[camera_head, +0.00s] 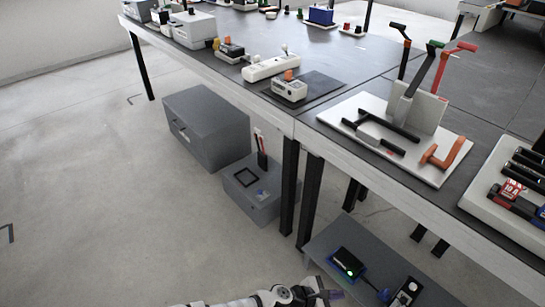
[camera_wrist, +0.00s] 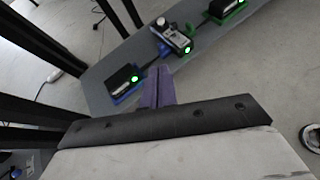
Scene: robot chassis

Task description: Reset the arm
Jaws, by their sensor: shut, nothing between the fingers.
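My gripper (camera_head: 327,293) shows at the bottom edge of the head view, at the end of my white arm. It is beside the low grey shelf under the workbench. In the wrist view its purple fingers (camera_wrist: 158,88) are together with nothing between them. They point toward the low grey shelf (camera_wrist: 100,98), which carries a black device with a blue base (camera_wrist: 123,82) and a grey meter-like device (camera_wrist: 172,38). I cannot tell the exact gap between fingertips and shelf.
The workbench (camera_head: 420,196) stands above the shelf, with dark legs (camera_head: 289,185) near my arm. A grey chest (camera_head: 206,128) and a smaller grey box (camera_head: 252,190) sit on the floor. The floor at the left is clear.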

